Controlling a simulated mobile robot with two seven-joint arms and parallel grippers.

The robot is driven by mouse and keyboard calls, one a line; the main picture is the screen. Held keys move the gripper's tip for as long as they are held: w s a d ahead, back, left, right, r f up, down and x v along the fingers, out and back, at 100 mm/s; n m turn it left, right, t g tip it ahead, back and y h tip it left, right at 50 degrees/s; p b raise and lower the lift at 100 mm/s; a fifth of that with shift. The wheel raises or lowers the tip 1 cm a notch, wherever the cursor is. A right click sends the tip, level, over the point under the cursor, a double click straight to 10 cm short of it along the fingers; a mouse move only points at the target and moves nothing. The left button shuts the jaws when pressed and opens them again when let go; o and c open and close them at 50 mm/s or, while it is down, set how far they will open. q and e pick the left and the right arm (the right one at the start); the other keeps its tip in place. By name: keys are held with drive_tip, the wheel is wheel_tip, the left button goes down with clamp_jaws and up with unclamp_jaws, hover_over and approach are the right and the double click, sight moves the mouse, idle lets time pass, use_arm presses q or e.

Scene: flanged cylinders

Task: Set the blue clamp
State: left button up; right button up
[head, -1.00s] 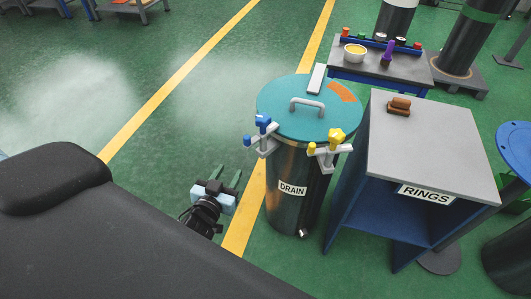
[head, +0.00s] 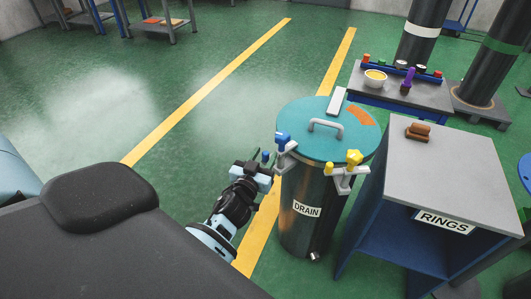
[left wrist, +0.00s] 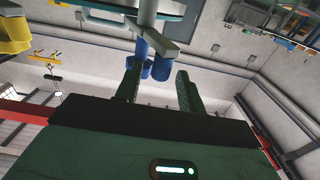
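The blue clamp (head: 284,140) has a blue knob and a grey bracket, and sits at the left rim of the teal lid (head: 318,146) on the dark DRAIN drum (head: 306,225). A smaller blue knob (head: 265,156) shows lower left of it. My left gripper (head: 258,167) is beside the drum, close to that lower knob. In the left wrist view, the green fingers (left wrist: 158,78) are apart, with blue clamp parts (left wrist: 160,68) between or just beyond their tips; contact cannot be told. The yellow clamp (head: 353,158) sits at the lid's front right. My right gripper is not in view.
A RINGS cabinet (head: 445,165) with a brown object (head: 418,131) on top stands close right of the drum. A bench (head: 405,95) with a yellow bowl (head: 375,78) and a purple tool stands behind. Open green floor lies left of the drum.

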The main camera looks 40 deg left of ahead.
use_arm(q)
drive_tip(key=shift+x, duration=0.85)
clamp_jaws()
